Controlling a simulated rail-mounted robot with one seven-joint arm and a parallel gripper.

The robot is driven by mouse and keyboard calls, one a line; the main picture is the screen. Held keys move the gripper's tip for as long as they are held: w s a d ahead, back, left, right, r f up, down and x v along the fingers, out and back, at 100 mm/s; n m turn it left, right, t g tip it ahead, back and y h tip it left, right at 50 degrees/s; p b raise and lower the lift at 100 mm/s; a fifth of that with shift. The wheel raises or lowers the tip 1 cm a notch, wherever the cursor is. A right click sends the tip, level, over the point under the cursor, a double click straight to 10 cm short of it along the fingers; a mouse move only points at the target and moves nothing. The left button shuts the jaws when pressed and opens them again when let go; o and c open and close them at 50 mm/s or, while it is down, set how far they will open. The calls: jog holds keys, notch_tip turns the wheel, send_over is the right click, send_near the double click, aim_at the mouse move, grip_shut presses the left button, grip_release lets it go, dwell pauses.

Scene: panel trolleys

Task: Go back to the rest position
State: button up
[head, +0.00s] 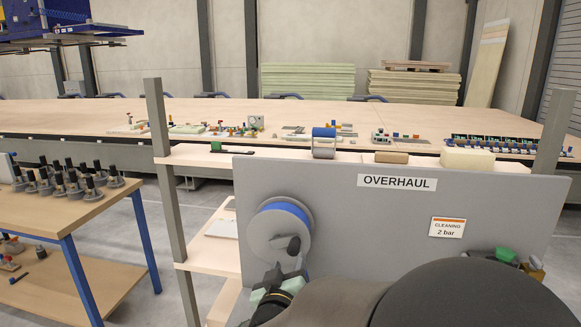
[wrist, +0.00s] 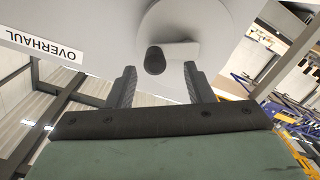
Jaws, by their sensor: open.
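My gripper (wrist: 160,66) is open in the wrist view, with its two dark fingers apart. A dark round knob (wrist: 155,60) on a pale disc shows between and just beyond the fingertips; I cannot tell whether they touch it. In the head view my gripper (head: 281,270) is low in front of the grey panel marked OVERHAUL (head: 480,205). It is close to the grey disc with a blue rim (head: 262,232) on that panel. My own arm hides the lower part of the panel.
A wooden table (head: 95,207) with several dark-handled pieces stands at the left. A grey post (head: 160,150) and shelf (head: 212,252) stand beside the panel. Behind is a long workbench (head: 90,112) with small parts. A blue-rimmed roll (head: 323,146) stands above the panel's top edge.

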jog(key=s+d+f+g+y, duration=0.5)
jog(key=s+f+g, duration=0.2)
jog(key=f+g, duration=0.1)
jog(key=s+d+f+m+g+h, duration=0.1)
jog(key=s+d+g, duration=0.3)
jog(key=s, duration=0.5)
jog(key=s+d+m+g+h, duration=0.1)
jog(key=s+d+g, duration=0.3)
jog(key=s, duration=0.5)
jog(key=shift+s+d+f+m+g+h, duration=0.3)
jog(key=shift+s+d+f+m+g, duration=0.1)
jog(key=shift+d+m, duration=0.6)
